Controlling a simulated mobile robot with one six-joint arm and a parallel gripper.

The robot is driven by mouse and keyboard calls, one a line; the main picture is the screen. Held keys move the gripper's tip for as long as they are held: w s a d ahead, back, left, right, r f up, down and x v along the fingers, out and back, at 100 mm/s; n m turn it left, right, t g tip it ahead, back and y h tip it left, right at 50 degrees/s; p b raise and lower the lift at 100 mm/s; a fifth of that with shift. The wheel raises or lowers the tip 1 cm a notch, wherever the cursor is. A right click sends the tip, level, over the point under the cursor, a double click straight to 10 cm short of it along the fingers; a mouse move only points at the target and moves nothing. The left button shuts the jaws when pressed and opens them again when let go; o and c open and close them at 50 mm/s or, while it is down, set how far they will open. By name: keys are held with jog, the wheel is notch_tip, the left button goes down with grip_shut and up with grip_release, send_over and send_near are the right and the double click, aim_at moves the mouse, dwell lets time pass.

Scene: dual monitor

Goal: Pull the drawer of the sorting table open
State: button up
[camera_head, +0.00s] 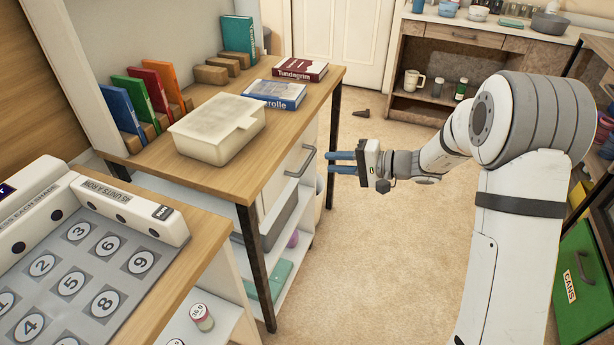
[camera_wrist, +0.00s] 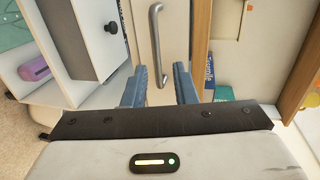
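The sorting table (camera_head: 235,95) has a wooden top and dark legs. Its pale drawer front (camera_wrist: 175,25) sits under the top and looks closed. A grey bar handle (camera_head: 302,161) is on the drawer front; it also shows in the wrist view (camera_wrist: 156,40). My gripper (camera_head: 331,162) is open, with its blue fingers pointing at the drawer front. In the head view the fingertips are just right of the handle, with a small gap. In the wrist view my gripper (camera_wrist: 159,68) has the handle lined up between its fingers. Nothing is held.
A translucent lidded box (camera_head: 217,128), a blue book (camera_head: 274,94) and a red book (camera_head: 300,68) lie on the tabletop. A pad with numbered circles (camera_head: 70,280) is at front left. The floor (camera_head: 400,250) beside the table is clear.

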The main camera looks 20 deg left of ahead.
aim_at(308, 159)
jog(key=x, duration=0.2)
jog(key=b+x, duration=0.1)
jog(key=x, duration=0.2)
jog(key=w+x, duration=0.1)
jog(key=x, duration=0.2)
jog(key=shift+a+f+b, duration=0.1)
jog(key=shift+f+b, duration=0.2)
jog(key=shift+b, duration=0.1)
jog(key=shift+c, duration=0.3)
grip_shut()
